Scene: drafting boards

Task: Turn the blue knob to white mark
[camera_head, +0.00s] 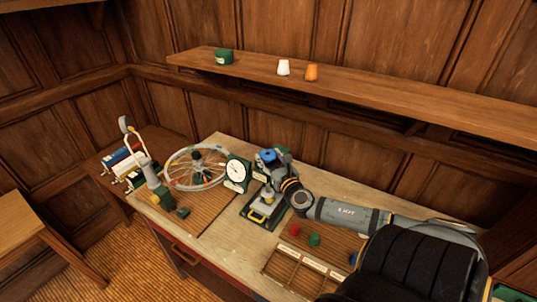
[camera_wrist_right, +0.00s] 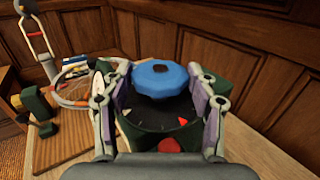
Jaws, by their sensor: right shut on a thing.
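The blue knob (camera_head: 267,155) sits on top of a dark green device on the table. In the right wrist view the knob (camera_wrist_right: 160,78) has a dark centre and stands over a black dial face. A whitish mark (camera_wrist_right: 126,113) lies on the left of the dial and a red mark (camera_wrist_right: 183,121) on the right. My right gripper (camera_head: 280,157) is at the knob, with its fingers (camera_wrist_right: 158,72) on both sides of it, shut on it. Any pointer on the knob cannot be made out. My left gripper is not in view.
A round white gauge (camera_head: 236,172) and a spoked wheel (camera_head: 197,167) stand left of the device. A divided wooden tray (camera_head: 284,265) with red and green pieces near it lies in front. A shelf (camera_head: 400,93) runs along the wall behind.

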